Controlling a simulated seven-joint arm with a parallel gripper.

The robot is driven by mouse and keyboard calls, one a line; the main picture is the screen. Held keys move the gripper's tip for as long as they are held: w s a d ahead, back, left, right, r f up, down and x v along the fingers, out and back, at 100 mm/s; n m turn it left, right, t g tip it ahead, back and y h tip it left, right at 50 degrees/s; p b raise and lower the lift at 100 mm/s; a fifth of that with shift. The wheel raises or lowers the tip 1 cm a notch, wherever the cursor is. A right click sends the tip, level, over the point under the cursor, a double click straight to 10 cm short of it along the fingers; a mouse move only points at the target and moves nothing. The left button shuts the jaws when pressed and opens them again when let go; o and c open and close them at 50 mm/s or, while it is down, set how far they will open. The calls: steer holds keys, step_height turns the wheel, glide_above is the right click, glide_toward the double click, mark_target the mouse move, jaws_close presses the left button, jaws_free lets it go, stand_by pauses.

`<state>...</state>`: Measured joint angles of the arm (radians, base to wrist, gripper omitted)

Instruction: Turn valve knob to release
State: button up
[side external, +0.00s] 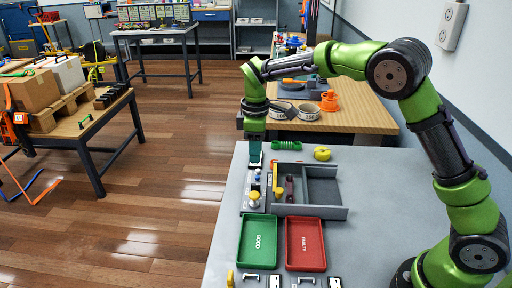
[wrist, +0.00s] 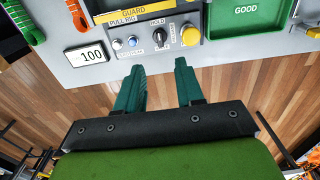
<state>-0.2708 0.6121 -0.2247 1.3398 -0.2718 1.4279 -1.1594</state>
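The control panel (wrist: 222,52) has a row of controls in the wrist view. A black knob (wrist: 158,37) with a pale pointer sits near its middle, with HOLD printed beside it; the other small labels are hard to read. This knob looks like the valve knob. My gripper (wrist: 160,67) has its two teal fingers apart with nothing between them. In the wrist view the fingertips lie just below the knob, apart from it. In the side view my gripper (side external: 255,158) points down over the far end of the panel strip (side external: 245,208).
A yellow round button (wrist: 190,36) is close to the knob's right. A yellow guard bar (wrist: 132,12) runs above. Green (side external: 257,240) and red (side external: 305,243) trays are nearer the camera.

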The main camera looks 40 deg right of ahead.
glide_toward(256, 181)
steer(key=s+a+f, duration=0.1)
steer(key=f, duration=0.1)
steer(key=s+a+f, duration=0.2)
steer(key=f, duration=0.1)
steer(key=shift+s+a+f, duration=0.1)
steer(key=shift+s+f, duration=0.2)
steer(key=shift+f, duration=0.05)
jaws_close()
